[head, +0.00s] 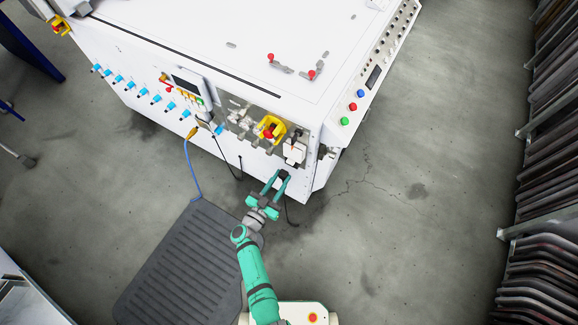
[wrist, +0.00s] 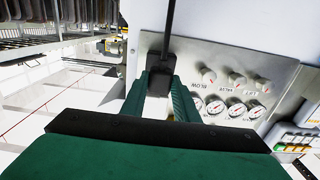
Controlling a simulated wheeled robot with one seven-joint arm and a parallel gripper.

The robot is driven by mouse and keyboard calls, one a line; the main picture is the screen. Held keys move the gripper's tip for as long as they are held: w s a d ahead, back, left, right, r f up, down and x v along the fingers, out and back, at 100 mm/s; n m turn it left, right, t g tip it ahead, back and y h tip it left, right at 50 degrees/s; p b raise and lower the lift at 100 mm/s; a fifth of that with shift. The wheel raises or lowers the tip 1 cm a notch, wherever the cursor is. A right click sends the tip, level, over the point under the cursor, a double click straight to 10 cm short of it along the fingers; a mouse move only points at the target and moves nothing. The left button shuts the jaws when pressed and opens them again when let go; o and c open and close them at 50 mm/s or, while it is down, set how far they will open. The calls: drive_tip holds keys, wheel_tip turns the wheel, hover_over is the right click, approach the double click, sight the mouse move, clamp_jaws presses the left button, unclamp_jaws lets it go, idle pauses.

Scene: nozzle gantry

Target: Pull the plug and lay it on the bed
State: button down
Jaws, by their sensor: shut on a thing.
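My gripper (head: 275,182) is at the front face of the white machine, near its right corner. Its two green fingers are closed on a black plug (wrist: 157,76), which shows between the fingertips in the wrist view. A dark cable (wrist: 169,28) runs from the plug; in the head view a black cable hangs beside the gripper. In the head view the plug (head: 283,173) is small and dark at the fingertips. I cannot tell whether it still sits in a socket. The bed (head: 200,35) is the machine's broad white flat top, above and behind the gripper.
A metal panel with gauges and knobs (wrist: 236,106) is close by the fingers. A yellow-and-red switch (head: 270,128) and blue fittings line the front face. Red-knobbed pieces (head: 311,73) stand on the bed. A dark mat (head: 185,265) lies on the floor; stacked racks stand at right.

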drive_tip(key=shift+v, duration=0.85)
drive_tip(key=shift+a, duration=0.15)
